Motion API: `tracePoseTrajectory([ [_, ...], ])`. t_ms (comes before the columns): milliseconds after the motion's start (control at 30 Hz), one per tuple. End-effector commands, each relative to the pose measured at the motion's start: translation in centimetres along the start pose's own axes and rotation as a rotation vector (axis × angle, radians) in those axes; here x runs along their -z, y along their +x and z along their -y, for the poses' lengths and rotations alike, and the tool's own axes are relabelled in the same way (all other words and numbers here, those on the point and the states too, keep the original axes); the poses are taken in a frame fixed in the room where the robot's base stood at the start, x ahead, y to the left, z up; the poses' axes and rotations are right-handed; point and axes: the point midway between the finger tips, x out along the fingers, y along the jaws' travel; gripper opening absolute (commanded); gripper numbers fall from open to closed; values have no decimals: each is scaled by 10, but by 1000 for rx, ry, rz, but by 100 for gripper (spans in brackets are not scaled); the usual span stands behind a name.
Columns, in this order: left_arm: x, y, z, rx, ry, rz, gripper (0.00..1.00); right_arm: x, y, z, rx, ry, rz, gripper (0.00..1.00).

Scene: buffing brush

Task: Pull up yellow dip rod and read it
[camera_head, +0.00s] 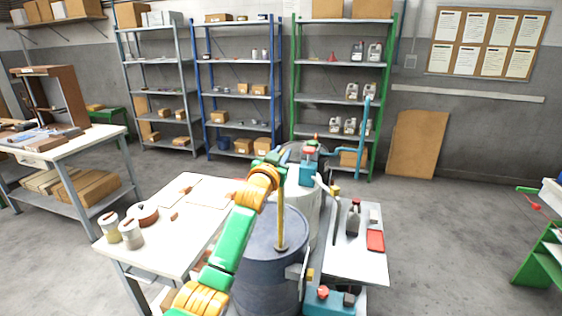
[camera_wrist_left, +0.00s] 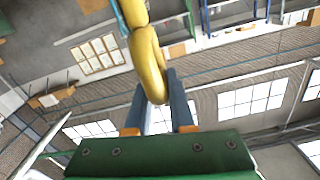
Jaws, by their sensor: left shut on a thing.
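The yellow dip rod (camera_head: 281,220) stands upright, its lower end at the lid of the dark blue-grey drum (camera_head: 258,228). A length of rod shows above the lid. I cannot read any marks on it. My left gripper (camera_head: 279,171) is at the top of the rod, and my arm hides part of the drum. In the left wrist view, the rod's rounded yellow handle (camera_wrist_left: 150,62) sits between the two dark fingers of my left gripper (camera_wrist_left: 156,88), which is shut on it. My right gripper is not in view.
A white table (camera_head: 187,222) with tins stands left of the drum. A pale drum with a teal pump (camera_head: 308,174) stands just behind. A narrow bench (camera_head: 345,262) with a dark bottle (camera_head: 353,219) and red tray (camera_head: 375,240) is at right. Open floor lies farther right.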

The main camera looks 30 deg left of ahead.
Motion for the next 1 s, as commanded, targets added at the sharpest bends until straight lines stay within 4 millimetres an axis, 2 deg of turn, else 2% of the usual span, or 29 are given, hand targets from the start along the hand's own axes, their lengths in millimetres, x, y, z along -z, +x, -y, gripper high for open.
tracePoseTrajectory([
  [33, 13, 0, 3, 1, 1, -6, 0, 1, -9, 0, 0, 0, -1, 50],
  [200, 22, 0, 4, 1, 2, -7, 0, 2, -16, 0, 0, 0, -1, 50],
  [633, 23, 0, 4, 1, 2, -6, 0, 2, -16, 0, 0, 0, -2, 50],
  [667, 23, 0, 4, 1, 2, -6, 29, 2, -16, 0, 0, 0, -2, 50],
  [733, 23, 0, 4, 1, 1, -5, 48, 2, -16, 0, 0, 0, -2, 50],
  [1000, 22, 0, 4, 0, 1, -3, 50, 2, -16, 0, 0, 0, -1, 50],
])
